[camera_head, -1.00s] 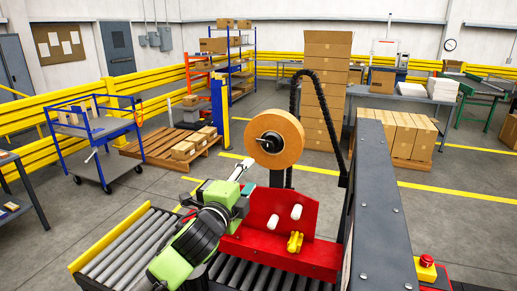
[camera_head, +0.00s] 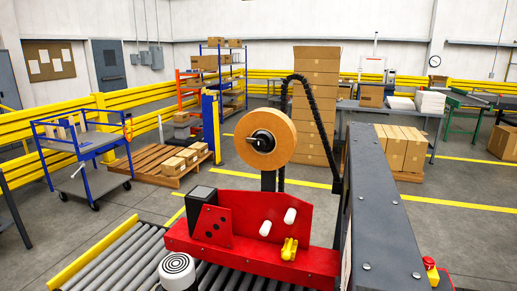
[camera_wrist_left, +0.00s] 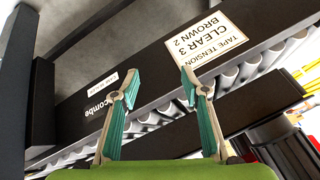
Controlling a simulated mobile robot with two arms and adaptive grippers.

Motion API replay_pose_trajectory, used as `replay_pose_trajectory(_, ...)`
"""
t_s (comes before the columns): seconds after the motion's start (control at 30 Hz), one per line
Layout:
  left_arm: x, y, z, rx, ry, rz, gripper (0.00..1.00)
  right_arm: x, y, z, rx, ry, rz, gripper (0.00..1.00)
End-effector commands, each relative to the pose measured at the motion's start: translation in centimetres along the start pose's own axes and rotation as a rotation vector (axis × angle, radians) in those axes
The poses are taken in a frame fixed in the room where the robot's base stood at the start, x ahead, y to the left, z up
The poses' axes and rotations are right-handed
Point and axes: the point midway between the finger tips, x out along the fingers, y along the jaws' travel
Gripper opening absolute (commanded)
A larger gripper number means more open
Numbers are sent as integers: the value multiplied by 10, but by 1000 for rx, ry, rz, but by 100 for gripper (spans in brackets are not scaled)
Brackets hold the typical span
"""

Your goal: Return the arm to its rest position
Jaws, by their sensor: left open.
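My left gripper (camera_wrist_left: 160,88) shows only in the left wrist view. Its two teal-lined fingers stand apart with nothing between them. Beyond the fingers is a dark machine frame with a white "tape tension" label (camera_wrist_left: 208,32) and a row of grey rollers (camera_wrist_left: 228,75). I cannot tell if the fingers touch anything, but they look clear of it. In the head view neither gripper shows. The red tape head (camera_head: 255,250) with its large brown tape roll (camera_head: 281,138) stands in the middle there.
A grey machine beam (camera_head: 385,225) rises at the right of the head view. The roller conveyor (camera_head: 125,262) runs below the tape head, with a yellow side rail (camera_head: 95,255). A blue cart (camera_head: 85,145) and a pallet with boxes (camera_head: 165,165) stand on the floor beyond.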

Motion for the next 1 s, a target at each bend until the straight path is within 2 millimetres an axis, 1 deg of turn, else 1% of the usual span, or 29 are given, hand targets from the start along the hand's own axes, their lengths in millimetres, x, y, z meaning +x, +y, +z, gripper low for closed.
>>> replay_pose_trajectory(0.03, 7, 26, 39, -41, -46, 27, 42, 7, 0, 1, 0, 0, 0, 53)
replay_pose_trajectory(0.07, 8, 37, 58, -68, -68, 39, 42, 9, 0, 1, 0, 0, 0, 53)
replay_pose_trajectory(0.1, 9, 54, 84, -100, -101, 56, 42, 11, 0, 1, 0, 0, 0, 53)
replay_pose_trajectory(0.17, 8, 80, 122, -151, -149, 79, 42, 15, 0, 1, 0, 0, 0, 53)
replay_pose_trajectory(0.2, 5, 98, 147, -185, -182, 94, 42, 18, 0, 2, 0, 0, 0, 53)
replay_pose_trajectory(0.27, 0, 124, 185, -234, -232, 114, 42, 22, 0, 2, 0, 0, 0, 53)
replay_pose_trajectory(0.3, -6, 142, 210, -266, -266, 127, 42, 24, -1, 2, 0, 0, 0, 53)
replay_pose_trajectory(0.37, -15, 169, 244, -313, -314, 144, 42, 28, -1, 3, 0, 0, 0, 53)
replay_pose_trajectory(0.4, -23, 185, 266, -343, -346, 154, 42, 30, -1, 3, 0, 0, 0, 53)
replay_pose_trajectory(0.5, -42, 220, 310, -405, -414, 172, 42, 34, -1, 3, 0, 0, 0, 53)
replay_pose_trajectory(0.6, -58, 244, 340, -450, -462, 183, 42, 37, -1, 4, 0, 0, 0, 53)
replay_pose_trajectory(0.7, -68, 258, 357, -474, -491, 189, 42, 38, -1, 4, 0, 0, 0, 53)
replay_pose_trajectory(0.8, -72, 263, 363, -485, -501, 190, 42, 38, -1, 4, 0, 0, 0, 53)
replay_pose_trajectory(1.0, -73, 263, 363, -485, -502, 190, 42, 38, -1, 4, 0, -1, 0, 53)
